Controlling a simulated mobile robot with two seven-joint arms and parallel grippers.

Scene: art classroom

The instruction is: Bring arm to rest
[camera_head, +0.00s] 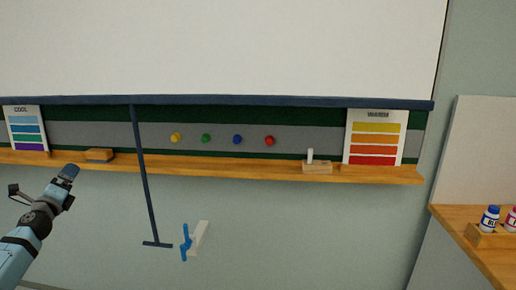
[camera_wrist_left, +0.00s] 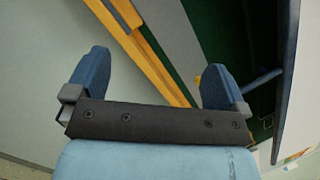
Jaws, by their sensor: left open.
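My left arm comes in from the lower left in the head view, light blue with dark joints. Its left gripper (camera_head: 68,172) is raised in front of the wall, below the left end of the wooden ledge in the picture. In the left wrist view the two blue fingers of the gripper (camera_wrist_left: 155,80) stand wide apart. Nothing is held between them. My right gripper is in neither view.
A wooden ledge (camera_head: 230,168) holds a wooden block (camera_head: 99,155), a small block with a white stick (camera_head: 317,167), and the COOL (camera_head: 25,128) and WARM (camera_head: 376,138) charts. A dark T-shaped bar (camera_head: 147,195) hangs down. A blue-and-white fixture (camera_head: 199,237) is below. Bottles (camera_head: 490,219) stand right.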

